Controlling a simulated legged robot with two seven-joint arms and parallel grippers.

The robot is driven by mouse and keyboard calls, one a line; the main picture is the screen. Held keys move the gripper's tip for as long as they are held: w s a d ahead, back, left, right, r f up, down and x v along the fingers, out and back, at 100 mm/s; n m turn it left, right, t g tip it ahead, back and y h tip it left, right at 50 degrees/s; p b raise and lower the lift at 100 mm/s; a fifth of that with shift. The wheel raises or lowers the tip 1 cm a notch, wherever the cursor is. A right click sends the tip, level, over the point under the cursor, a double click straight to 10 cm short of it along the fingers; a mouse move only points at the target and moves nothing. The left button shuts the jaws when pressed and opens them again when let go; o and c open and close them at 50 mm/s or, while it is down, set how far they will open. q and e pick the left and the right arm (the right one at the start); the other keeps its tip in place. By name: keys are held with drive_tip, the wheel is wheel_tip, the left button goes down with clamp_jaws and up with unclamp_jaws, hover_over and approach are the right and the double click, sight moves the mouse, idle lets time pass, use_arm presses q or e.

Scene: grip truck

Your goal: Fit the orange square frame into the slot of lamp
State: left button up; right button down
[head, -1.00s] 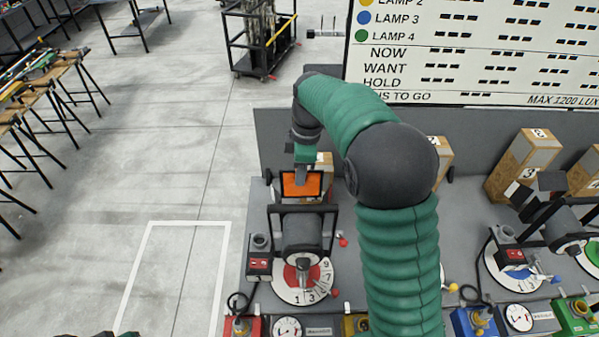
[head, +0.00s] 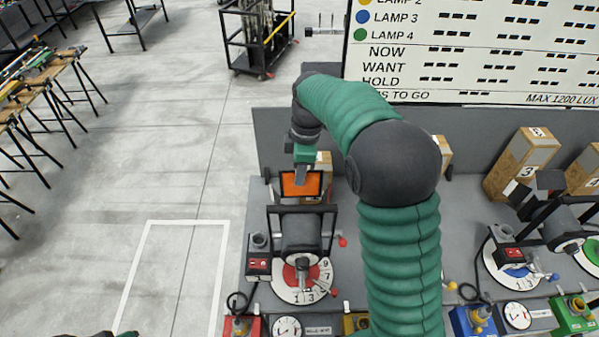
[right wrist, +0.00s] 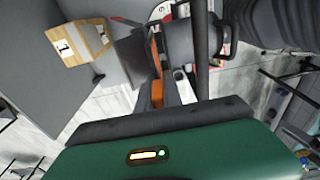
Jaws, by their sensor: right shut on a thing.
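The orange square frame (head: 301,184), with a dark rim, stands upright at the front of the lamp (head: 302,232) on the bench's left part. My right gripper (head: 301,170) is shut on its upper edge. In the right wrist view the orange frame (right wrist: 157,88) shows edge-on at the gripper fingers (right wrist: 172,90), close to the dark lamp body (right wrist: 190,45). Whether the frame sits inside the slot cannot be told. Only a dark and green sliver of my left gripper (head: 98,334) shows at the bottom left edge; its jaws are not visible.
A numbered dial (head: 300,283) sits behind the lamp body, nearer me. A cardboard box (head: 323,162) stands just beyond the frame. A second lamp (head: 548,205) is at the right. My right arm covers the bench's middle.

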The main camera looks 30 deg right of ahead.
drive_tip(key=shift+f, duration=0.1)
drive_tip(key=shift+w+d+f+b, duration=0.15)
drive_tip(key=shift+f+b, duration=0.2)
drive_tip(key=shift+f, duration=0.25)
drive_tip(key=shift+f, duration=0.15)
wheel_tip(320, 180, down, 10)
drive_tip(key=b, duration=0.6)
drive_tip(key=shift+b, duration=0.3)
idle(2.2)
